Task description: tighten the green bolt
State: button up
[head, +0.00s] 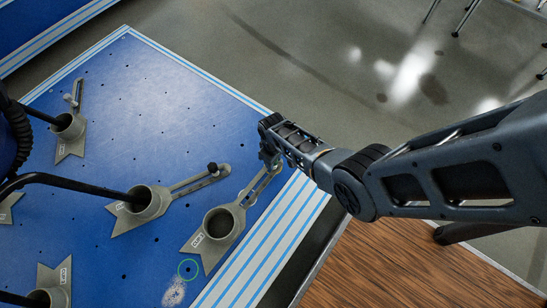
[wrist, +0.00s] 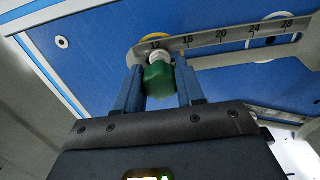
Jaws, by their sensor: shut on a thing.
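The green bolt (wrist: 159,80) shows in the wrist view between the two fingers of my gripper (wrist: 158,88), with a pale threaded part above it. My gripper is shut on the bolt's green head. The pale part meets a grey slotted arm (wrist: 205,40) with printed numbers; the bolt sits near the 12 mark. In the head view my gripper (head: 268,160) is at the far end of the grey arm (head: 258,187) of the rightmost clamp (head: 217,232). The bolt itself is hidden there.
Other grey clamps (head: 145,205) with slotted arms stand on the blue board (head: 120,80), some with black tubes in them. A green circle (head: 188,269) marks the board near the front. Wooden flooring (head: 400,265) lies at the lower right.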

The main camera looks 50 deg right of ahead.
jog(key=m, duration=0.2)
jog(key=shift+m, duration=0.4)
jog(key=o, duration=1)
jog(key=shift+o, duration=0.2)
notch_tip(320, 180, up, 8)
jog(key=p, duration=0.4)
jog(key=shift+f+p, duration=0.1)
jog(key=shift+p, duration=0.3)
